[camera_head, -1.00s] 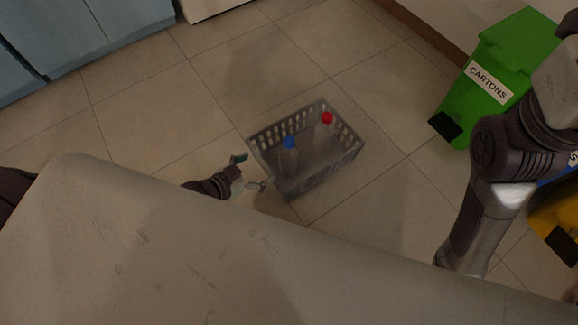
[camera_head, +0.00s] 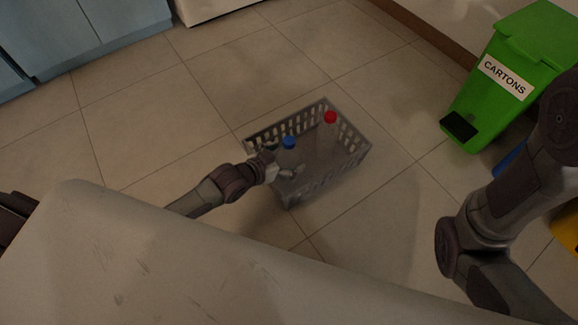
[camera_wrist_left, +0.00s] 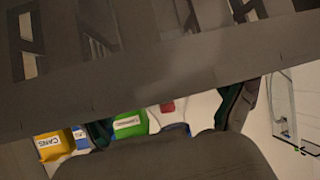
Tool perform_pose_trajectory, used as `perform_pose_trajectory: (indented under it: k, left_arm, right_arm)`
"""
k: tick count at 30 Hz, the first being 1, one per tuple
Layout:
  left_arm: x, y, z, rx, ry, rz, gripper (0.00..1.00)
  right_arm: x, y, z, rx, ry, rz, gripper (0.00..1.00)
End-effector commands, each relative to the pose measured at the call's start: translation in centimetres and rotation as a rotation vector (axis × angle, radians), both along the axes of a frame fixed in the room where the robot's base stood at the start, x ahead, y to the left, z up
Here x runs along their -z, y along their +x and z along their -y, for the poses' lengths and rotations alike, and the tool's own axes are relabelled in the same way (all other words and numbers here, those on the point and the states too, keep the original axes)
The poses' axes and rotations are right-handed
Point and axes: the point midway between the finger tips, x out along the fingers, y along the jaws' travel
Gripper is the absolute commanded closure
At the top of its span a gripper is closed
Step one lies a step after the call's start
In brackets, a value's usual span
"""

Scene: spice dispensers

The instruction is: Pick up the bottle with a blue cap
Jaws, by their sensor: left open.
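The bottle with a blue cap (camera_head: 289,144) stands in the grey basket (camera_head: 352,165) on the floor, at its left side. A second bottle with a red cap (camera_head: 330,118) stands further right in the same basket. My left gripper (camera_head: 284,161) is open at the basket's left end, beside the blue-capped bottle. Its fingers partly cover that bottle's body, and I cannot tell whether they touch it. In the left wrist view the slotted basket wall (camera_wrist_left: 180,75) fills the upper part, and no bottle can be made out. My right arm shows at the right, but its gripper is out of view.
A green bin labelled CARTONS (camera_head: 500,75) stands at the right, with parts of a yellow bin (camera_head: 568,225) below it. A pale surface (camera_head: 150,260) fills the lower left foreground. Blue cabinets (camera_head: 85,35) stand at the upper left. Tiled floor around the basket is clear.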

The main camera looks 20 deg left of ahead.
Motion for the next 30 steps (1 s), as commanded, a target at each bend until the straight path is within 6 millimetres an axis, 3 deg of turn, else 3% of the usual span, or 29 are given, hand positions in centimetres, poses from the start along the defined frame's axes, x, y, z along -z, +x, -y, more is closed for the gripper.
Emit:
perform_pose_trajectory:
  k: [2,11,23,30]
  left_arm:
    - [0.73,0.76,0.31,-0.001,0.0,0.002,0.05]
    - [0.6,1.06,0.49,-0.001,0.001,-0.001,0.05]
    - [0.62,1.04,0.46,-0.001,0.001,-0.001,0.7]
    - [0.51,1.05,0.45,-0.001,0.001,-0.001,0.71]
  right_arm:
    - [1.14,0.07,0.0,0.0,0.0,-0.002,0.6]
    - [1.1,0.06,0.0,0.0,0.0,-0.002,0.6]
    - [1.12,0.04,-0.02,0.0,0.0,-0.001,0.6]
    - [1.04,0.05,-0.01,-0.001,-0.001,-0.002,0.6]
